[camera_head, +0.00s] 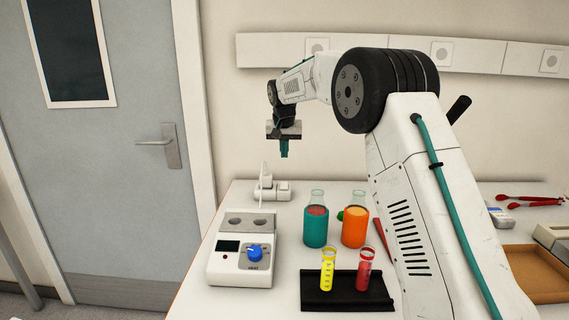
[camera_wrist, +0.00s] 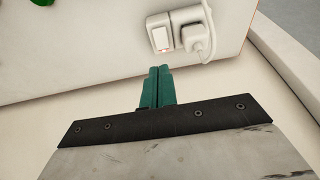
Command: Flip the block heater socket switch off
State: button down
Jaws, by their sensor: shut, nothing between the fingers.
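The block heater (camera_head: 240,262), a white box with a blue knob, a small display and two wells, stands at the bench's left front. Behind it is a white socket (camera_head: 272,189) with a plug and cable. In the wrist view the socket (camera_wrist: 180,36) lies near the top, with a switch (camera_wrist: 161,37) on its left half and the plug (camera_wrist: 195,36) on its right.
Two flasks, teal (camera_head: 316,226) and orange (camera_head: 354,227), stand right of the heater. A black rack (camera_head: 345,303) with yellow and red tubes is in front. Wall sockets (camera_head: 441,52) run along the wall. A door (camera_head: 120,150) is at left.

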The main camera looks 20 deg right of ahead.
aim_at(285, 183)
jog(key=shift+s+a+r, duration=0.15)
jog(key=shift+s+r, duration=0.1)
jog(key=shift+r, duration=0.4)
jog(key=shift+w+d+r+t, duration=0.15)
jog(key=shift+w+d+t, duration=0.15)
jog(key=shift+w, duration=0.2)
jog(key=x, duration=1.4)
jog(key=shift+s, duration=0.4)
